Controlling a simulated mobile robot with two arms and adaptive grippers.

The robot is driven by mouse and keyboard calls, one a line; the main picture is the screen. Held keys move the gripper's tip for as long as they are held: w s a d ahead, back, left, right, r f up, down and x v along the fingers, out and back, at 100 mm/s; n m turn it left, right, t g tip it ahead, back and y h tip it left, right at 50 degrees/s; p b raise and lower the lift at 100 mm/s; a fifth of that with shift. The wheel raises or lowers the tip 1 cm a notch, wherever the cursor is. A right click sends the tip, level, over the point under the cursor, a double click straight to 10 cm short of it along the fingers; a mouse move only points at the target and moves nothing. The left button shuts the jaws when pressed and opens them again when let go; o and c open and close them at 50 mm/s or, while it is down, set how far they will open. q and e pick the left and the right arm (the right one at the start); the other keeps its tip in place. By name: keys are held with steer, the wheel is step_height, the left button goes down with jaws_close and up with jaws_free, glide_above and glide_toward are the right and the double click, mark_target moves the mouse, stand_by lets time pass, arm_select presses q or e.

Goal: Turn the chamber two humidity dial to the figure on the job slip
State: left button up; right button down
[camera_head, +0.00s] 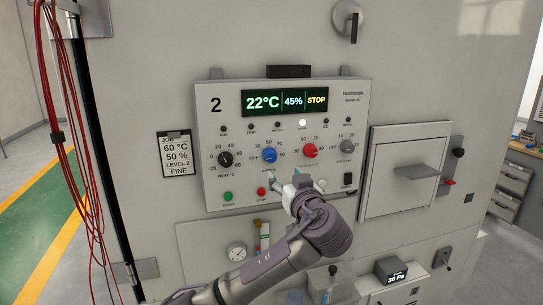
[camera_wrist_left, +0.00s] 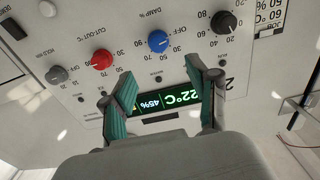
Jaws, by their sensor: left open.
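The chamber two panel (camera_head: 222,190) carries a large "2" and a display (camera_head: 285,102) reading 22°C, 45% and STOP. The humidity dial is the blue knob (camera_head: 269,155), marked DAMP % in the left wrist view (camera_wrist_left: 158,41), which is upside down. I cannot read its pointer setting surely. The job slip (camera_head: 176,154) left of the panel reads 60 °C, 50 %, LEVEL 2, FINE. My left gripper (camera_head: 284,179) is open and empty, just below the blue knob in the head view. In the left wrist view its fingers (camera_wrist_left: 160,76) stand apart, with the knob beyond their tips.
A black knob (camera_head: 225,159), red knob (camera_head: 309,150) and grey knob (camera_head: 347,146) flank the blue one. Green button (camera_head: 228,196) and red button (camera_head: 261,191) sit below. Red cables (camera_head: 62,120) hang at left; a handled hatch (camera_head: 412,172) is at right.

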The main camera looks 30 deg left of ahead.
mark_target(272, 158)
arm_select(q)
steer(key=p+x, duration=0.5)
steer(key=x, duration=0.6)
steer(key=shift+w, duration=0.15)
steer(key=shift+w+a+p, duration=0.4)
steer(key=shift+a+f, duration=0.1)
steer(key=shift+f, duration=0.05)
